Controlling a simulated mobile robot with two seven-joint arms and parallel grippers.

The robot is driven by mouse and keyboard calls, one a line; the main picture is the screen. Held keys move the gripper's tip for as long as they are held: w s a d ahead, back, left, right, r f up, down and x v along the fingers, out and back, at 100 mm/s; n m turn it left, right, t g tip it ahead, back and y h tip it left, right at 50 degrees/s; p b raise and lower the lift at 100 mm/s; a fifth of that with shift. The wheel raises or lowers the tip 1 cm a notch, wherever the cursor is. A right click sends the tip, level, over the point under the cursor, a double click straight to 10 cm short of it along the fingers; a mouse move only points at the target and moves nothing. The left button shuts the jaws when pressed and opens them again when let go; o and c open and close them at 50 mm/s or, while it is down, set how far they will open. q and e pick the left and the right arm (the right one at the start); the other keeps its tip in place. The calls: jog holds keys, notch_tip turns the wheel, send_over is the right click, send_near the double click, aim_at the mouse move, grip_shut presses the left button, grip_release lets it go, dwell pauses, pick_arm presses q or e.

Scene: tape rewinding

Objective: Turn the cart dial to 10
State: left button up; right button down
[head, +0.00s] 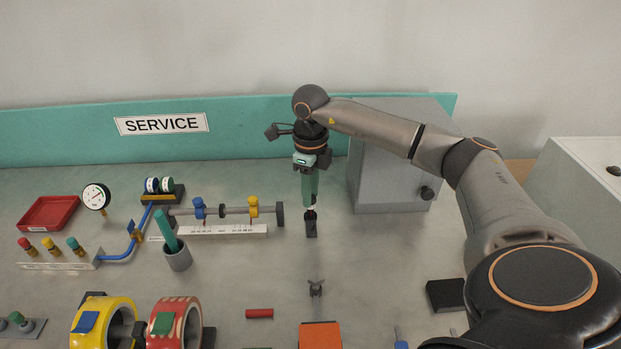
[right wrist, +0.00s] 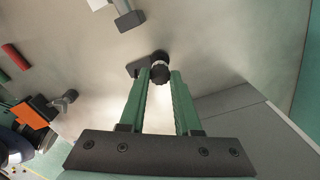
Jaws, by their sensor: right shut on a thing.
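My right gripper (head: 310,206) points down, its green fingers shut on a small dark knob with a pale band. In the right wrist view, the fingertips (right wrist: 164,76) are on either side of the dark knob (right wrist: 160,70). The knob stands on a dark base plate (head: 311,230), which lies on the bench right of a rail. The knob may be the cart dial; I can read no number on it. The rail (head: 235,210) carries a blue slider (head: 199,208) and a yellow slider (head: 253,206) above a white scale strip (head: 222,231). My left gripper is not in view.
A grey box (head: 380,180) stands close right of the gripper. A grey cup (head: 177,256) is left, below the rail. A small dark fitting (head: 316,288), a red cylinder (head: 259,314) and an orange block (head: 320,335) lie in front. Yellow and red tape rolls stand front left.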

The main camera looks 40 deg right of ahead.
jog(key=c, duration=0.6)
grip_release()
notch_tip(320, 180, up, 13)
jog(key=shift+f, duration=0.2)
dwell(0.5)
